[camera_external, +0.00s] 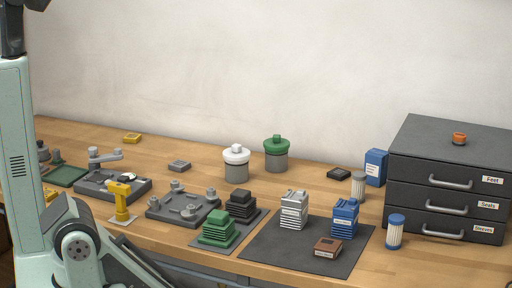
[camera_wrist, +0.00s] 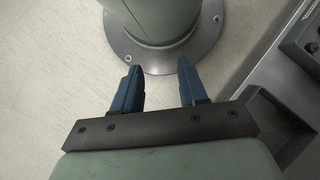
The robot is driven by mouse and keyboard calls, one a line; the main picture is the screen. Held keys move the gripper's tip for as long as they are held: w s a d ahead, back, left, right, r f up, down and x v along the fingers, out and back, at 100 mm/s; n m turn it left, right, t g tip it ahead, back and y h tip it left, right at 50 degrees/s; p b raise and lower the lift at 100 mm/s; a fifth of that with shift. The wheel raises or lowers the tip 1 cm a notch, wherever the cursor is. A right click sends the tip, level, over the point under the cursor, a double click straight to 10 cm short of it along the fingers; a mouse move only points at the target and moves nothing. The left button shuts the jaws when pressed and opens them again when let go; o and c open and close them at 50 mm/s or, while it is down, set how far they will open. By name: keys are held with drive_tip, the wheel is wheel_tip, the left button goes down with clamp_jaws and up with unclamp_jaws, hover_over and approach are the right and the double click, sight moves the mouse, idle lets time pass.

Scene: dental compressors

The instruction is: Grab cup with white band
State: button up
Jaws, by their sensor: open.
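A grey cup with a white band and white lid (camera_external: 236,163) stands upright on the wooden table, toward the back near the middle. A similar grey cup with a green band and lid (camera_external: 276,154) stands just to its right, a little farther back. My gripper (camera_wrist: 158,88) shows in the wrist view with its two blue fingers apart and nothing between them. It points down at the floor and my own base, away from the cups. The gripper is not visible in the external view, where only parts of my arm show at the left.
A grey drawer cabinet (camera_external: 446,182) stands at the right. A dark mat (camera_external: 270,252) at the front holds white and blue finned blocks. Green and black stacks (camera_external: 219,228), a grey plate with posts (camera_external: 183,208) and a yellow tool (camera_external: 121,201) are in front of the cups.

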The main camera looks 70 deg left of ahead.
idle(0.3)
drive_tip(key=o, duration=1.1)
